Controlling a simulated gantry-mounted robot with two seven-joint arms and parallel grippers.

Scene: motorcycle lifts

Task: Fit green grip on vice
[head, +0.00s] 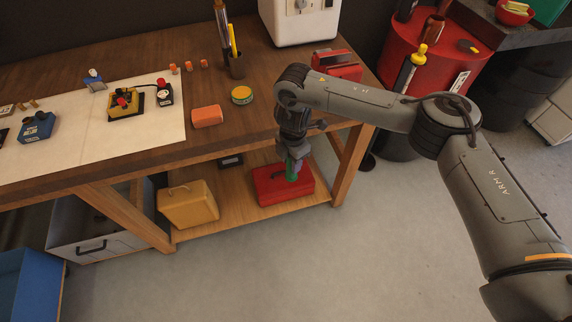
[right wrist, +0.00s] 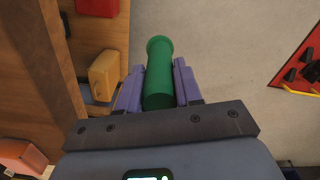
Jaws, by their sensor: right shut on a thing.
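My right gripper (head: 291,164) hangs in front of the workbench's front edge, above the lower shelf in the head view. It is shut on the green grip (head: 291,174). In the right wrist view the green grip (right wrist: 159,80) is a plain cylinder with a wider far end, between the two purple fingers (right wrist: 157,90). A red device that looks like the vice (head: 338,65) sits at the right end of the bench top; its details are too small to make out. The grip is apart from it, below and to its left. My left gripper is not in view.
The wooden bench (head: 150,55) holds an orange block (head: 207,116), a round yellow-green tin (head: 242,95) and a pen cup (head: 236,66). A yellow case (head: 188,205) and a red box (head: 272,190) lie on the lower shelf. A red drum (head: 425,60) stands right. The front floor is clear.

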